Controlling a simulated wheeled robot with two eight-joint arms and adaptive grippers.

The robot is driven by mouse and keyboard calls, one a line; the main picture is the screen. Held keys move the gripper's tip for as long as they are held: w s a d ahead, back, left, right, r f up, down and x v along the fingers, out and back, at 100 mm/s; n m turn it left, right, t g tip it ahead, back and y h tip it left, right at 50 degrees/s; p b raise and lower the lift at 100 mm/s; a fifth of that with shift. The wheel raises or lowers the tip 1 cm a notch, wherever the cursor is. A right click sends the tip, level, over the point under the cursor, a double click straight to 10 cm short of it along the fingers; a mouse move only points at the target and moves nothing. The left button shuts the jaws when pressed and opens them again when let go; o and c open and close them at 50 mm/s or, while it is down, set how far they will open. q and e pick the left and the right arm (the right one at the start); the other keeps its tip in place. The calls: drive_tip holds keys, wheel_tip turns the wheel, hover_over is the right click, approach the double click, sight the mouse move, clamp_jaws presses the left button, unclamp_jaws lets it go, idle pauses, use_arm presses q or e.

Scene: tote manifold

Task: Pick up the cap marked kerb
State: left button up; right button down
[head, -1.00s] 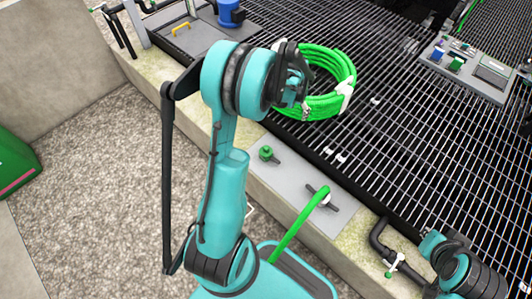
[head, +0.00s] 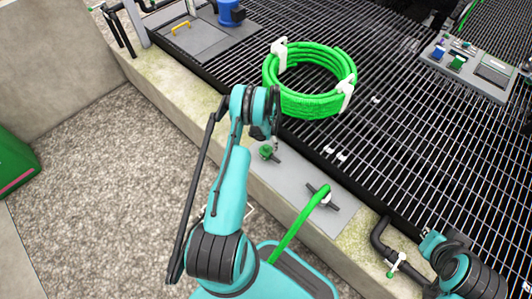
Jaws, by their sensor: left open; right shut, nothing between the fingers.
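A small green cap (head: 266,152) with a dark handle beside it sits on the grey plate (head: 253,172) on the concrete kerb. No lettering can be read on it. My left gripper (head: 273,141) is just above and beside the cap, mostly hidden by its own wrist; it is open, and I cannot tell whether it touches the cap. My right gripper (head: 432,243) is at the lower right, small and partly hidden by its arm, shut and empty, far from the cap.
A coiled green hose (head: 312,105) with white ties lies on the black grating behind the cap. A green hose end (head: 305,212) meets a fitting on the plate's near part. A dark pipe (head: 380,238) with a small valve stands to the right. Gravel lies left of the kerb.

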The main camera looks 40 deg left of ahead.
sight(266, 146)
use_arm(q)
wheel_tip(266, 146, down, 5)
drive_tip(key=shift+a+r+b, duration=0.15)
drive_tip(key=shift+b, duration=1)
drive_tip(key=shift+r, duration=0.15)
drive_tip(key=c, duration=1.4)
drive_tip(key=shift+o, duration=0.2)
drive_tip(key=shift+r, duration=0.1)
